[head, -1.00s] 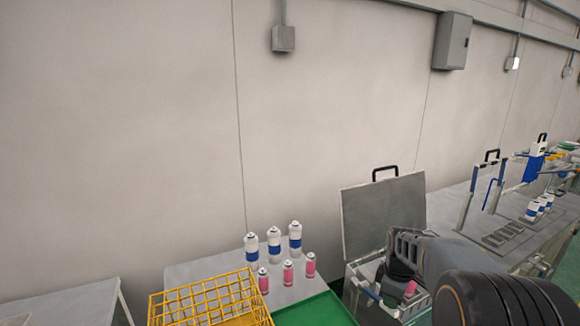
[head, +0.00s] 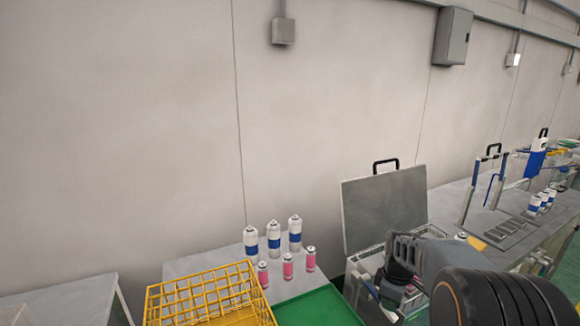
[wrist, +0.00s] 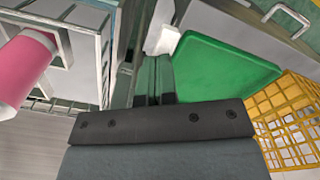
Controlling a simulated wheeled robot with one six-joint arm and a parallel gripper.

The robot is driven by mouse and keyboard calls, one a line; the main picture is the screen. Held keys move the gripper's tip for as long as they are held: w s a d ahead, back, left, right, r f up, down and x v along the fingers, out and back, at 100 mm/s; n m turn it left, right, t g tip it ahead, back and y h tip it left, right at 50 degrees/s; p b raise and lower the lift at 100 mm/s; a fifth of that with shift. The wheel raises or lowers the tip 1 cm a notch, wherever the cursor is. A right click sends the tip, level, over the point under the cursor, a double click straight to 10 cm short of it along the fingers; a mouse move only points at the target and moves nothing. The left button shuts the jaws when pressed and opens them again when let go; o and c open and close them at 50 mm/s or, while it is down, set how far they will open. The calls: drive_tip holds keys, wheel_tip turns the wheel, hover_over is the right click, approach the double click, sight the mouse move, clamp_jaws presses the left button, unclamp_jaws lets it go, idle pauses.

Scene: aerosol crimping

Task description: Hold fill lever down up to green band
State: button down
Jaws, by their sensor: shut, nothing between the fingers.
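The filling station (head: 385,212), an open box with its grey lid raised, stands right of centre in the head view. A pale lever-like part (head: 364,284) shows at its front left. A white part, perhaps the same lever, lies just beyond my fingertips in the wrist view (wrist: 162,28); I cannot tell whether they touch. My gripper (wrist: 153,62) is shut and empty, and in the head view it is low over the box's opening (head: 392,290). A pink can (wrist: 24,70) is at the left of the wrist view. I cannot make out a green band.
A green tray (head: 318,310) and a yellow wire basket (head: 205,292) lie left of the station. Several white-and-blue cans (head: 274,240) and pink cans (head: 288,266) stand behind them. A long bench (head: 500,222) with fixtures extends right.

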drive_tip(key=shift+a+f+b, duration=0.1)
drive_tip(key=shift+f+b, duration=0.3)
drive_tip(key=shift+f, duration=0.45)
wheel_tip(320, 180, up, 12)
drive_tip(key=p, duration=0.9)
drive_tip(key=shift+f, duration=0.15)
drive_tip(key=shift+s, duration=0.1)
drive_tip(key=s+a+r+m+t, duration=0.2)
drive_tip(key=s+a+r+m, duration=0.1)
drive_tip(key=s, duration=0.5)
drive_tip(key=s+a+r+m+t, duration=0.2)
drive_tip(key=s+a+r+m, duration=0.2)
drive_tip(key=s+a+m, duration=0.2)
drive_tip(key=shift+s+m+t, duration=0.4)
drive_tip(key=shift+s+m, duration=0.6)
drive_tip(key=shift+s, duration=0.1)
